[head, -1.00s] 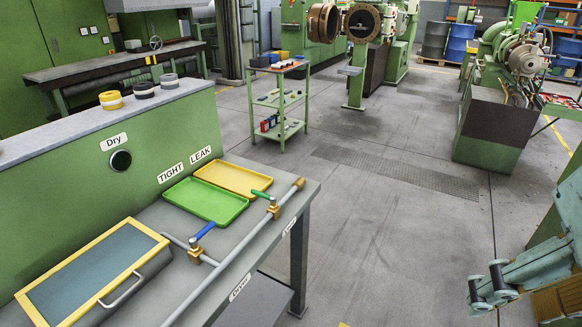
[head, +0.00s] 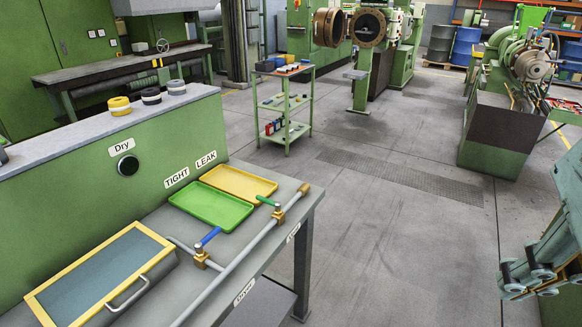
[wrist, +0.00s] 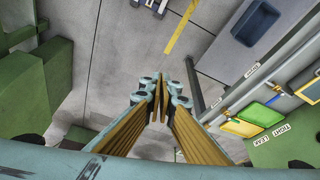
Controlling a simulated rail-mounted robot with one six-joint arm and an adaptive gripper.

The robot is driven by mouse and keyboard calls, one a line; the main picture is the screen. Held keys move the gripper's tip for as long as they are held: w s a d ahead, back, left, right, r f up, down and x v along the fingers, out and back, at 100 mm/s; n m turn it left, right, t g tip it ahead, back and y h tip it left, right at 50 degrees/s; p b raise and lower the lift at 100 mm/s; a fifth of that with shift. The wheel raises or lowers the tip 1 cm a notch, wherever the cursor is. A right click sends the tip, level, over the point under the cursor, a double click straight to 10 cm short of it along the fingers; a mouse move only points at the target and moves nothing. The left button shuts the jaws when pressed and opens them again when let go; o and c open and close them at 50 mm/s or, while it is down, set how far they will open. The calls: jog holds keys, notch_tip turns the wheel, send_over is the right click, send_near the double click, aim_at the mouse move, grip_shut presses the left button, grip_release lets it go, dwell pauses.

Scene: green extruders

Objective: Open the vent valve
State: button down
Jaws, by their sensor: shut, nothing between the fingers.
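The other has a blue handle (head: 210,236) on a brass body (head: 201,260), nearer the "Dryer" label (head: 244,292). The blue handle also shows in the wrist view (wrist: 272,99). My gripper (head: 529,277) is at the right edge of the head view, well away from the bench. In the wrist view its fingers (wrist: 160,84) are together and empty.
A green tray (head: 211,207) and a yellow tray (head: 238,182) lie behind the pipe. A yellow-framed lid (head: 100,273) with a handle is at the bench's left. A green trolley (head: 285,105) stands beyond the bench. The floor (head: 400,240) between bench and gripper is clear.

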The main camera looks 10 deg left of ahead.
aim_at(263, 199)
jog(key=w+a+r+m+t+p, duration=0.25)
jog(key=w+r+p, duration=1.45)
jog(key=w+r, duration=1.1)
jog(key=w+a+r+p, duration=0.2)
jog(key=w+a+p, duration=0.25)
jog(key=w, duration=0.65)
jog(key=s+a+f+n+b, duration=0.2)
jog(key=a+f+n, duration=0.3)
jog(key=a+f, duration=0.8)
jog(key=s+a+f+n+h+b, duration=0.1)
jog(key=a+f+n, duration=0.5)
jog(key=a+f, duration=0.8)
jog(key=s+a+f+n+h+b, duration=0.1)
jog(key=s+a+f+n+b, duration=0.3)
jog(key=a+f, duration=0.9)
notch_tip(263, 199, down, 2)
jog(key=shift+a+f+n+b, duration=0.25)
jog(key=shift+a+n+b, duration=0.15)
jog(key=shift+n+b, duration=0.4)
jog(key=shift+f, duration=0.15)
jog(key=shift+b+x, duration=0.4)
jog(key=shift+x, duration=6.45)
